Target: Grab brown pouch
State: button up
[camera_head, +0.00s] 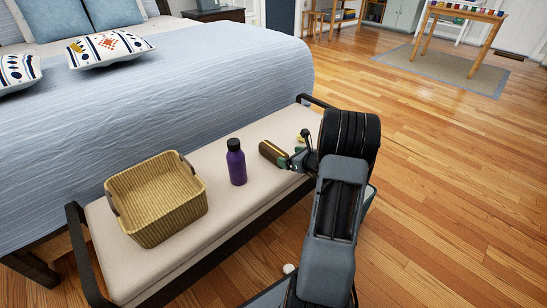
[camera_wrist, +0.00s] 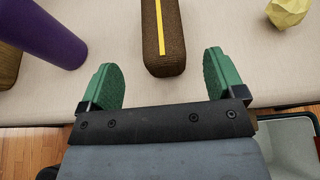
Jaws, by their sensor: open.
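The brown pouch (camera_wrist: 151,40) lies on the cream bench cushion, with a yellow stripe along its top in the wrist view. In the head view the brown pouch (camera_head: 272,153) is just left of my gripper (camera_head: 297,160), partly hidden by it. In the wrist view my gripper (camera_wrist: 161,82) is open, its two green fingers apart. The near end of the pouch points between the fingertips, with a gap on either side. Nothing is held.
A purple bottle (camera_head: 236,164) stands left of the pouch, and a wicker basket (camera_head: 157,207) sits further left on the bench (camera_head: 105,250). A crumpled yellow object (camera_wrist: 288,12) lies right of the pouch. The bed (camera_head: 180,90) is behind; wooden floor (camera_head: 450,190) is clear at right.

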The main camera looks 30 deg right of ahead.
aim_at(283, 155)
jog(key=shift+w+a+f, duration=0.1)
jog(key=shift+w+f, duration=0.15)
jog(key=shift+w, duration=0.3)
jog(key=b+x, duration=0.1)
jog(key=x, duration=0.1)
jog(key=b+x, duration=0.1)
jog(key=x, duration=0.1)
jog(key=shift+w+f, duration=0.15)
jog(key=shift+f, duration=0.25)
jog(key=shift+w+b, duration=0.35)
jog(key=shift+w, duration=0.05)
jog(key=shift+c, duration=0.3)
jog(key=c, duration=1)
